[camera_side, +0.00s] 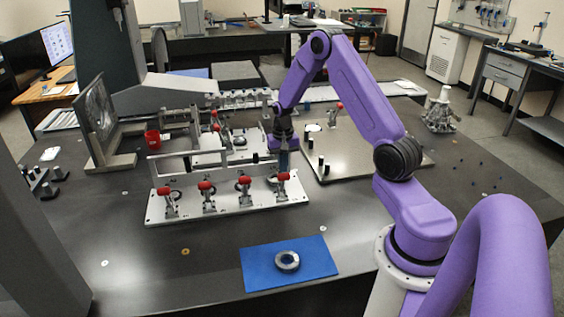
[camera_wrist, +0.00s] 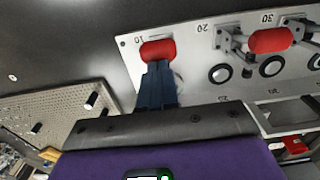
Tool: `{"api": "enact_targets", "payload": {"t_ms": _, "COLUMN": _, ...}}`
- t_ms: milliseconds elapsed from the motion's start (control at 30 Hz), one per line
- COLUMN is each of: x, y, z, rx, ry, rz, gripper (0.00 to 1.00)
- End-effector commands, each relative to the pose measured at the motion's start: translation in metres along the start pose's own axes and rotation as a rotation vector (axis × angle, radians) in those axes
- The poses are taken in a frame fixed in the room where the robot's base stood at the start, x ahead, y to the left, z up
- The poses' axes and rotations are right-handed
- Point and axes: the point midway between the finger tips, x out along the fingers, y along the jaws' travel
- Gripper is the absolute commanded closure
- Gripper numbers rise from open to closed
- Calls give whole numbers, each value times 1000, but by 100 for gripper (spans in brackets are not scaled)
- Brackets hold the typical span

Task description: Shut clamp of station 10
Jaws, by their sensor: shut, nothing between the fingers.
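The clamp of station 10 has a red handle (camera_wrist: 158,50), beside the printed 10 on the light fixture plate (camera_wrist: 128,55). In the side view that red handle (camera_side: 283,176) is the rightmost of the front row. My gripper (camera_wrist: 157,75) is shut and empty, its dark blue fingertips right at the handle and overlapping its lower edge in the wrist view. In the side view my gripper (camera_side: 283,160) is just above and behind the handle. Whether they touch is unclear. The fingers hide most of the clamp's linkage, so I cannot tell its position.
A grey rail frame (camera_side: 205,148) runs behind the front row. A pegged plate (camera_side: 370,150) lies to the right. A blue mat (camera_side: 315,265) with a metal ring (camera_side: 287,261) lies in front.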

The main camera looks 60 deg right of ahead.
Motion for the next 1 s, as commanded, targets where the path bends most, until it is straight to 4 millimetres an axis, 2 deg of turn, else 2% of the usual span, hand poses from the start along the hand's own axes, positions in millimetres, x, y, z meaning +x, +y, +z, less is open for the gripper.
{"api": "enact_targets", "payload": {"t_ms": 267, "x": 5, "y": 0, "z": 21, "rx": -2, "ry": 20, "rz": -1, "gripper": 100}}
{"api": "enact_targets", "payload": {"t_ms": 600, "x": 23, "y": 0, "z": 58, "rx": -3, "ry": 19, "rz": 0, "gripper": 100}}
{"api": "enact_targets", "payload": {"t_ms": 1000, "x": 40, "y": -5, "z": 76, "rx": -2, "ry": 46, "rz": -25, "gripper": 100}}
